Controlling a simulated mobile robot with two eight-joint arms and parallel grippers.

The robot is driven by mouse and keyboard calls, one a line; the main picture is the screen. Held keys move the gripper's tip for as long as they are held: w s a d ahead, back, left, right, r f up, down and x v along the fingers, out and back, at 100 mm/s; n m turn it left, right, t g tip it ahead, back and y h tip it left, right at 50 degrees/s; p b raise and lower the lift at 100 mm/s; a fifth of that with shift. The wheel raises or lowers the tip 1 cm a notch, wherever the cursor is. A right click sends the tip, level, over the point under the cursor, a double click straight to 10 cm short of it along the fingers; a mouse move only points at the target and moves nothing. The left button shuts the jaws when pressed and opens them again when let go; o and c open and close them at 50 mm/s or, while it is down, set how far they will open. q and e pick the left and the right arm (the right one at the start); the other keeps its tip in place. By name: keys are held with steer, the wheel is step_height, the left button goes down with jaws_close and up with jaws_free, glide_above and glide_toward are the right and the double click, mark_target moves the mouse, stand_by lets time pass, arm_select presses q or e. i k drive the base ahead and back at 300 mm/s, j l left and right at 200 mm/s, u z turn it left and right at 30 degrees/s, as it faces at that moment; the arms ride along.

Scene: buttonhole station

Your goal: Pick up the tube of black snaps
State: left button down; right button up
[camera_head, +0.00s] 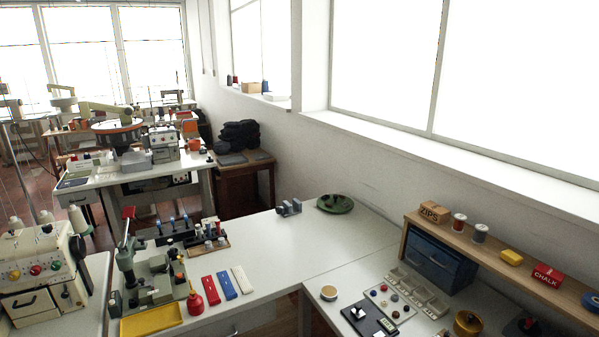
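I cannot single out the tube of black snaps for sure. A green snap press (150,278) stands on the left part of the white table. Behind it is a black rack (176,233) with small upright items that have blue or pale tops. A wooden tray (208,247) beside it holds several small pieces, too small to tell apart. In front lie a red strip (209,290), a blue strip (226,285) and a white strip (242,279), side by side. Neither of my grippers is in view.
A red oil bottle (195,303) and yellow tray (151,319) are near the press. A sewing machine (42,270) stands at left. A wooden shelf (495,258) with spools runs along the right wall. A green dish (335,204) is at the back; the table's middle is clear.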

mark_target(170, 242)
steer(key=i+j+u, duration=0.1)
steer(key=u, duration=0.25)
steer(key=i+u, duration=0.15)
steer(key=u, duration=0.2)
steer(key=i+u, duration=0.15)
steer(key=u, duration=0.2)
steer(key=i+l+u, duration=0.15)
steer(key=i+u, duration=0.2)
steer(key=i+l+u, duration=0.5)
steer(key=u, duration=0.2)
steer(key=i+j, duration=0.1)
steer(key=i, duration=0.4)
